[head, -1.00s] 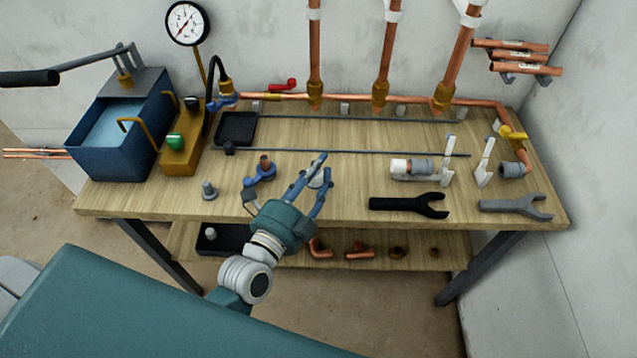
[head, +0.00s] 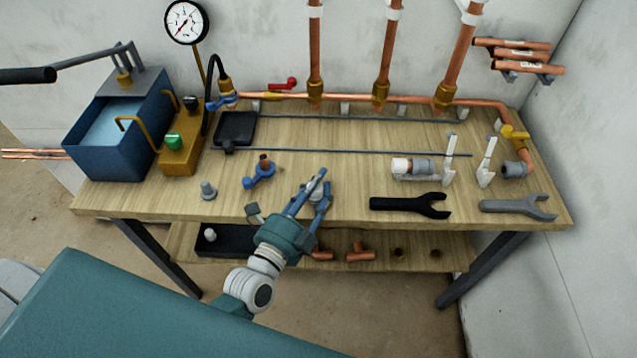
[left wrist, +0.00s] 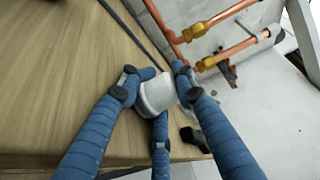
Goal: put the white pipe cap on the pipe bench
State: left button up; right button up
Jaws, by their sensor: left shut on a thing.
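The white pipe cap (left wrist: 157,93) shows in the left wrist view as a short, pale, rounded piece between the blue fingers. In the head view only a small pale part of the cap (head: 316,185) shows between the fingertips. My left gripper (head: 320,184) is shut on it over the front middle of the wooden pipe bench (head: 345,137); it also shows in the left wrist view (left wrist: 158,88). I cannot tell whether the cap touches the bench top. My right gripper is not in view.
A blue clamp-like tool (head: 259,174) and a grey fitting (head: 208,190) are left of the gripper. A black wrench (head: 410,204) and a white-and-grey pipe piece (head: 412,168) are right. Copper pipes (head: 385,98) run along the back. A black tray (head: 235,129) is back left.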

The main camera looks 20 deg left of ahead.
pick_arm(q)
jog(key=shift+f, duration=0.1)
jog(key=o, duration=1)
jog(key=shift+s+d, duration=0.1)
jog(key=shift+f, duration=0.15)
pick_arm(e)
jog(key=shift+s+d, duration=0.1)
pick_arm(q)
jog(key=shift+f, duration=0.15)
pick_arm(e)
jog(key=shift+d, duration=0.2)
pick_arm(q)
jog(key=shift+r, duration=0.2)
jog(key=shift+r+p, duration=0.35)
jog(key=shift+r, duration=0.2)
jog(key=s+a+b, duration=0.1)
jog(key=s+a, duration=0.1)
jog(key=s, duration=0.9)
jog(key=shift+s+r+b, duration=0.15)
jog(key=shift+s+b, duration=0.15)
jog(key=shift+s, duration=0.05)
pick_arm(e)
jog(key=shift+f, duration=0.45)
pick_arm(q)
jog(key=shift+a, duration=0.1)
